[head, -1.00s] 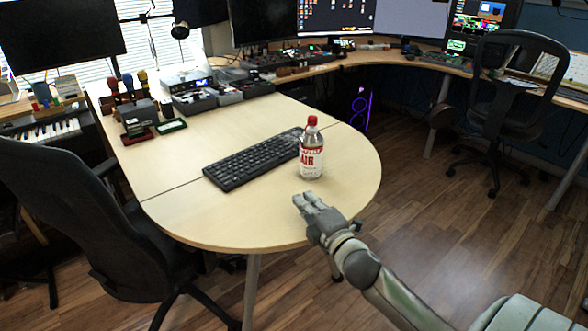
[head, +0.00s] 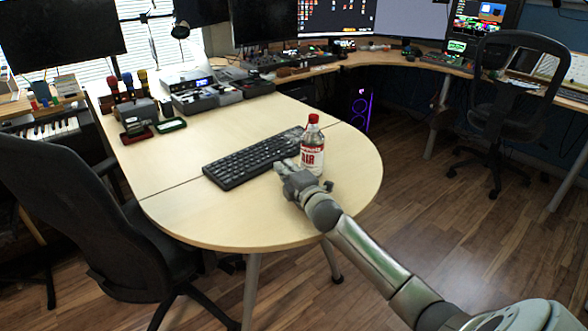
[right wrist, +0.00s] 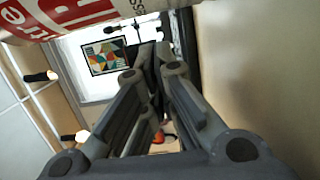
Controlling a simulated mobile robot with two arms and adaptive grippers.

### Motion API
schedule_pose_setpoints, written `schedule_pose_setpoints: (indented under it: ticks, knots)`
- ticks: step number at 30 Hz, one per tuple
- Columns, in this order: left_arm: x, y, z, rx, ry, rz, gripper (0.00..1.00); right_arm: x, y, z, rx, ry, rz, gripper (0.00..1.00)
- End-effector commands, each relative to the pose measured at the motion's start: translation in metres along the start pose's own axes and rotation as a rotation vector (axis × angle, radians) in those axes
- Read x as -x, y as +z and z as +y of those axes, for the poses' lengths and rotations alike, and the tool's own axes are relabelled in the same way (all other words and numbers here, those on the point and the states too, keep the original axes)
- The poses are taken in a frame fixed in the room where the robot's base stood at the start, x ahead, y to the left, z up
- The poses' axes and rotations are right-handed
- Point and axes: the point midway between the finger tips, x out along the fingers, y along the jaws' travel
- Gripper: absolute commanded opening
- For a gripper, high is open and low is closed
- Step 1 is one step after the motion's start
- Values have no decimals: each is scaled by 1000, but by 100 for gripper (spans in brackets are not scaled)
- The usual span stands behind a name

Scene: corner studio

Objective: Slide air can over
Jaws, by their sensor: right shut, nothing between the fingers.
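The air can (head: 312,147) is a white and clear bottle-like can with red lettering and a red cap. It stands upright on the rounded end of the light wood table (head: 235,220), just right of the black keyboard (head: 250,160). My right gripper (head: 283,168) is shut and empty, low over the table at the near left side of the can, between it and the keyboard's near edge. In the right wrist view the can (right wrist: 75,14) fills the top left, very close to the fingers (right wrist: 146,62). I cannot tell whether they touch. My left gripper is out of view.
Black office chairs stand at the left (head: 85,225) and at the right (head: 500,100). Electronic boxes (head: 195,95) sit at the table's far left. The table's near rounded end is clear, with its edge close right of the can.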

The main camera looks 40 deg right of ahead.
Motion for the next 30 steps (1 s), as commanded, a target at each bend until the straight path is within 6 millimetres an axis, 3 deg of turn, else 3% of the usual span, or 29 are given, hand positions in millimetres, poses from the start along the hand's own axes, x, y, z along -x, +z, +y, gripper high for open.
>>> schedule_pose_setpoints:
  ticks: [6,21,30]
  knots:
    - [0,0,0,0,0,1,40,8,20,0,1,-1,1,0]
    - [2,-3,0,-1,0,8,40,11,28,1,1,0,0,0]
    - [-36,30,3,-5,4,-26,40,26,73,1,4,-4,-3,0]
